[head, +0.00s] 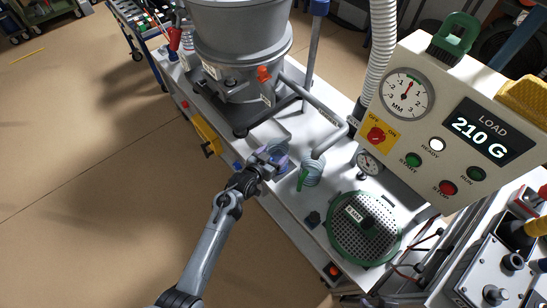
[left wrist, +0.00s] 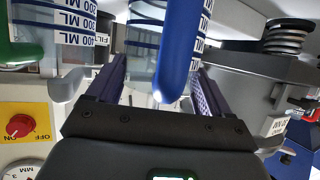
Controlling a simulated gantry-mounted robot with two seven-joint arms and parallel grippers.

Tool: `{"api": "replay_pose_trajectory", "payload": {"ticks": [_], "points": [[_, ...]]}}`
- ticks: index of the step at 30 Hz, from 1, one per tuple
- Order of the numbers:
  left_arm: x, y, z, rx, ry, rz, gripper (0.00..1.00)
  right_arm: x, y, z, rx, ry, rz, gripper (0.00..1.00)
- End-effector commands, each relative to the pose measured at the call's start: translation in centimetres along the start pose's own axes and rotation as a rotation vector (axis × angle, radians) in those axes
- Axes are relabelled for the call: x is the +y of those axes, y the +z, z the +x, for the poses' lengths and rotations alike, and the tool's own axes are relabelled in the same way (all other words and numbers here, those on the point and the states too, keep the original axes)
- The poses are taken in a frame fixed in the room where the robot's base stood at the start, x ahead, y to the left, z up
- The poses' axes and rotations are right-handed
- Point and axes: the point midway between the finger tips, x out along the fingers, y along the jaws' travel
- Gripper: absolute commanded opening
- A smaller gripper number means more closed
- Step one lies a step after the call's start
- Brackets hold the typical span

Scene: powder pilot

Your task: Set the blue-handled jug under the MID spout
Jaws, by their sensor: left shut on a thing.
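The blue-handled jug (head: 279,147) is clear, with blue bands, and stands upright at the front edge of the white bench. My left gripper (head: 272,159) is shut on it; in the left wrist view its blue handle (left wrist: 179,55) rises between the purple fingers. A green-handled jug (head: 314,172) stands just to its right, under the open end of a grey pipe spout (head: 322,147). I cannot read a MID label on any spout. My right gripper is not in view.
A large grey hopper machine (head: 241,45) stands on the bench to the left. A perforated green-rimmed disc (head: 345,243) lies to the right, near a small gauge (head: 369,162). The control panel (head: 447,120) showing 210 G hangs at the upper right.

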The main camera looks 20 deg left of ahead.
Motion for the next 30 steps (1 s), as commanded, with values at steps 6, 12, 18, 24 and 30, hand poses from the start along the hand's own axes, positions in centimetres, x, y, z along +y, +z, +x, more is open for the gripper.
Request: {"api": "replay_pose_trajectory", "payload": {"ticks": [6,12,18,24,30], "points": [[0.0,-3.3,-1.3,0.004,-0.001,0.001,0.33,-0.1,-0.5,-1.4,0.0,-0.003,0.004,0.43],[0.0,-6.4,-2.6,0.003,-0.001,0.0,0.33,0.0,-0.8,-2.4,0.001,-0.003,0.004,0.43],[0.0,-8.3,-3.4,0.001,0.0,0.0,0.33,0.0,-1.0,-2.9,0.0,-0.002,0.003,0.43],[0.0,-8.9,-3.7,0.001,0.0,-0.001,0.33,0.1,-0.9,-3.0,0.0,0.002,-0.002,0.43],[0.0,-8.8,-3.6,0.001,0.0,0.0,0.33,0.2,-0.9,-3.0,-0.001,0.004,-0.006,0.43]]}}
